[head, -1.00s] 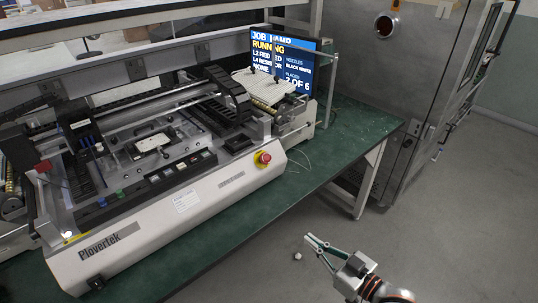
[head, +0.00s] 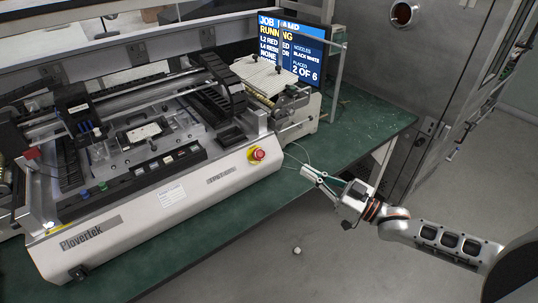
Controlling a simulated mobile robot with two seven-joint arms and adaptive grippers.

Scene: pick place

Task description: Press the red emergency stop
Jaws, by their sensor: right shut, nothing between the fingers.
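The red emergency stop (head: 257,154) is a round red button on a yellow base. It sits on the sloped front panel of the white Plovertek machine (head: 150,210), at the panel's right end. My right gripper (head: 306,171) is shut and empty. In the picture its fingertips point left towards the button, with a clear gap between them. The right arm comes in from the lower right. My left gripper is out of view.
The machine stands on a green bench (head: 370,112). A screen (head: 291,48) at the back reads "RUNNING" and "2 OF 6". A large grey metal cabinet (head: 430,70) stands at the right. Thin cables (head: 295,152) lie on the bench right of the button. A small pale object (head: 297,250) lies on the floor.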

